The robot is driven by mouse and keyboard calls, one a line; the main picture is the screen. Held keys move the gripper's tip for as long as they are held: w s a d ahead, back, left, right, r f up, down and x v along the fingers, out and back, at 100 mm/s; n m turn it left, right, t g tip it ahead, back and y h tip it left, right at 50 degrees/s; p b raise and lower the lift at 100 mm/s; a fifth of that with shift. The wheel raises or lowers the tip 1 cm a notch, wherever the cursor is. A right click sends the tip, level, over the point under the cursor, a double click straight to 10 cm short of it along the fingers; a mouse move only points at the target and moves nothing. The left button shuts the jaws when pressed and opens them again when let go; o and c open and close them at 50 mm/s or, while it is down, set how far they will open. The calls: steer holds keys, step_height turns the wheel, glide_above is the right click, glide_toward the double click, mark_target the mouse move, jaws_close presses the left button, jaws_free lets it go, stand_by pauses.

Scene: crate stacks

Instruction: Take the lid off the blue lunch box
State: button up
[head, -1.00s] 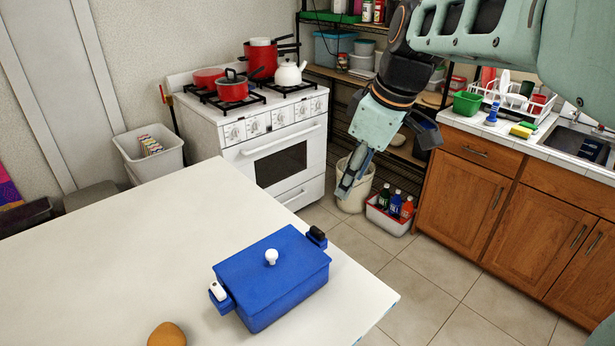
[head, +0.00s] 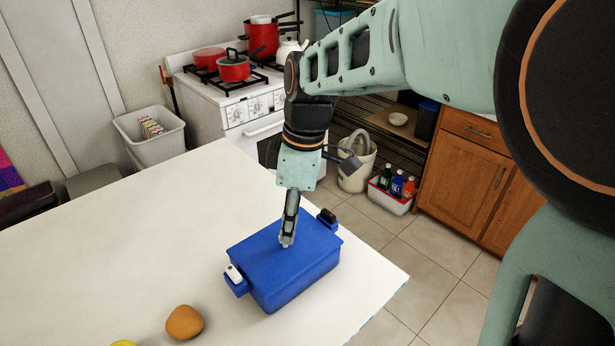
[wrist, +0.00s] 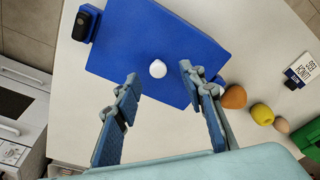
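The blue lunch box (head: 305,285) stands near the right edge of the white table, with its flat blue lid (head: 258,262) on top. A white latch (head: 233,273) is on its left end and a black latch (head: 327,217) on its far right end. In the wrist view the lid (wrist: 150,35) has a round white knob (wrist: 158,69). My gripper (wrist: 159,73) is open, with one finger on each side of the knob, apart from it. I cannot tell the exact height.
An orange-brown round item (head: 184,323) lies on the white table (head: 120,240) left of the box. The table's left side is clear. A stove (head: 240,105) stands beyond.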

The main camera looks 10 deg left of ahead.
steer(key=f, duration=0.2)
steer(key=a+f, duration=0.1)
steer(key=f, duration=0.1)
steer(key=shift+w, duration=0.15)
jaws_close()
steer(key=shift+r, duration=0.1)
